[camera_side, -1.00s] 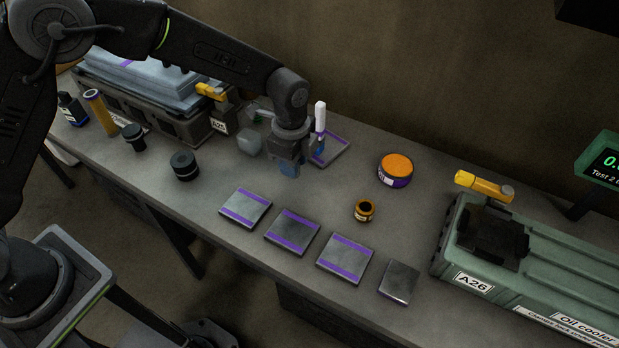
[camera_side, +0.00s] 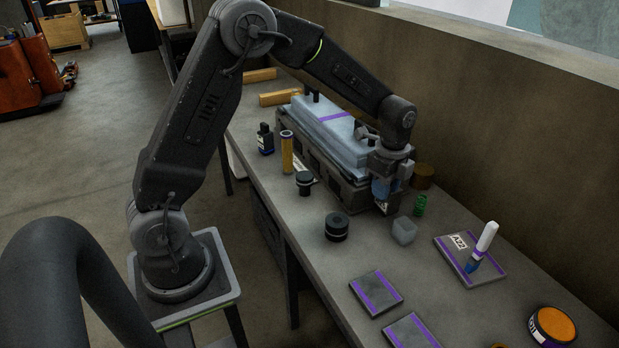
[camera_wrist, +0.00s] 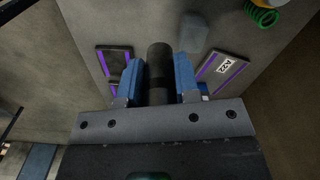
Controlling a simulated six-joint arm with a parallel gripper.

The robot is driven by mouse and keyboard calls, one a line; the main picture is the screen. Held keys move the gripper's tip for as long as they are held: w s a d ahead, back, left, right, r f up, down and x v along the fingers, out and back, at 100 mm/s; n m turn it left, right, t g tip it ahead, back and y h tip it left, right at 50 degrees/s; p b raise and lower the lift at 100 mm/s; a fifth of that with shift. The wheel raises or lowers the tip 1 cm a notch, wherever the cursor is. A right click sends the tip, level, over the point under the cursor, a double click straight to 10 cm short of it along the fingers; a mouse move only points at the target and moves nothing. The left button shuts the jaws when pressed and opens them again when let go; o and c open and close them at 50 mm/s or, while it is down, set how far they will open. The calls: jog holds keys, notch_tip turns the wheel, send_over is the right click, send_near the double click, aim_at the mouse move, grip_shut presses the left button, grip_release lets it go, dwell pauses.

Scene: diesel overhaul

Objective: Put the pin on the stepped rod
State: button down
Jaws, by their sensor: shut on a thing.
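My gripper (camera_wrist: 158,80) has its blue fingers closed on the two sides of a dark round cylinder (camera_wrist: 159,58), which looks like the pin. The cylinder sticks out past the fingertips in the wrist view. In the side view my gripper (camera_side: 384,188) appears raised over the bench, in front of the end of the grey case, and the held piece cannot be made out. I cannot identify the stepped rod with certainty. A white and blue upright piece (camera_side: 484,244) stands on the tray marked A22 (camera_side: 449,249).
A clear cube (camera_side: 404,231), a green spring (camera_side: 420,205), two dark round parts (camera_side: 336,227) (camera_side: 304,183) and a yellow cylinder (camera_side: 287,152) stand on the bench. Purple-striped plates (camera_side: 376,292) lie near the front edge. An orange-topped tin (camera_side: 553,326) is at lower right.

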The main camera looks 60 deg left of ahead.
jog(key=s+a+r+n, duration=0.25)
jog(key=s+a, duration=0.35)
jog(key=a, duration=0.4)
jog(key=s+a+r+n, duration=0.1)
jog(key=s+a+n, duration=0.2)
jog(key=s+a, duration=0.45)
jog(key=s+a+r+n, duration=0.1)
jog(key=s+a+n, duration=0.25)
jog(key=a, duration=0.85)
jog(key=m, duration=0.1)
send_over(305, 175)
notch_tip(305, 175, down, 7)
jog(key=shift+s+r, duration=0.1)
jog(key=shift+r, duration=0.1)
jog(key=shift+f, duration=2)
jog(key=shift+f, duration=0.15)
jog(key=c, duration=0.8)
grip_release()
jog(key=shift+c, duration=0.2)
